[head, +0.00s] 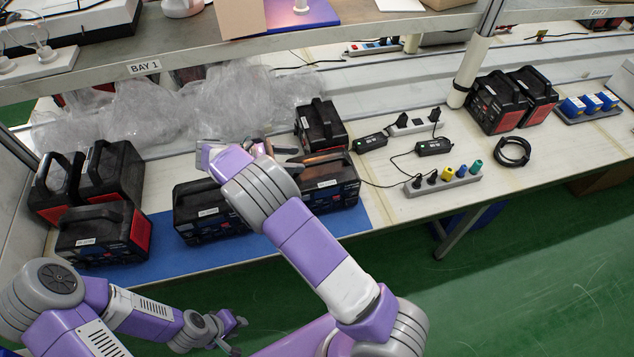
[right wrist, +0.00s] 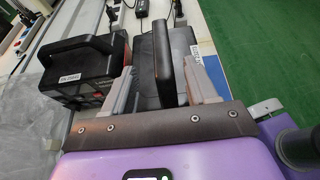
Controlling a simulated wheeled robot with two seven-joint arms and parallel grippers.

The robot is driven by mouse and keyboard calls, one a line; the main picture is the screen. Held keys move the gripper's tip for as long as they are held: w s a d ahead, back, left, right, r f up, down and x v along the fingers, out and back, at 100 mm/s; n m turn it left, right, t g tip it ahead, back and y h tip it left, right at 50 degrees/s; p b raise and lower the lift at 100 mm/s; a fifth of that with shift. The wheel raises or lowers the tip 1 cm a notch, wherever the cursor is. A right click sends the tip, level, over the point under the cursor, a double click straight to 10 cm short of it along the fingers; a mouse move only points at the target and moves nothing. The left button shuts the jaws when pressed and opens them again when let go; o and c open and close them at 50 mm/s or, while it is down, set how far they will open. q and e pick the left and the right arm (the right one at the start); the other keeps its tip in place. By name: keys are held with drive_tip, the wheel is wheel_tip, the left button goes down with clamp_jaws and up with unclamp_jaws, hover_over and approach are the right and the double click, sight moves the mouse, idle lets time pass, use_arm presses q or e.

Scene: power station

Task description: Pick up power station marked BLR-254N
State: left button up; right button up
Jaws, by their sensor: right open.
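Several black power stations with top handles stand on the bench; their label text is too small to read surely. My right gripper (head: 284,152) is above the front station on the blue mat, the right one of the pair (head: 332,190). In the right wrist view my right gripper (right wrist: 163,85) is open. The station's black handle (right wrist: 165,62) stands between its fingers, with gaps on both sides. A station with a white label (right wrist: 82,72) is left of the fingers there; it is the one behind (head: 318,125) in the head view. My left gripper (head: 236,335) is open and empty, low in front of the bench.
Another station (head: 200,215) stands left on the blue mat (head: 180,265), partly behind my right arm. Three stations (head: 105,235) cluster at the left. Clear plastic wrap (head: 180,105) lies behind. Power strips (head: 443,184) and cables lie to the right. A shelf (head: 250,55) overhangs the back.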

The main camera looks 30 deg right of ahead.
sight(316, 159)
drive_tip(key=shift+d+f, duration=0.3)
drive_tip(key=shift+d, duration=0.15)
drive_tip(key=x, duration=0.2)
drive_tip(key=b+x, duration=0.1)
drive_tip(key=x, duration=0.3)
drive_tip(key=shift+s+d, duration=0.15)
drive_tip(key=shift+s, duration=0.2)
clamp_jaws()
idle(0.6)
drive_tip(key=shift+r, duration=0.2)
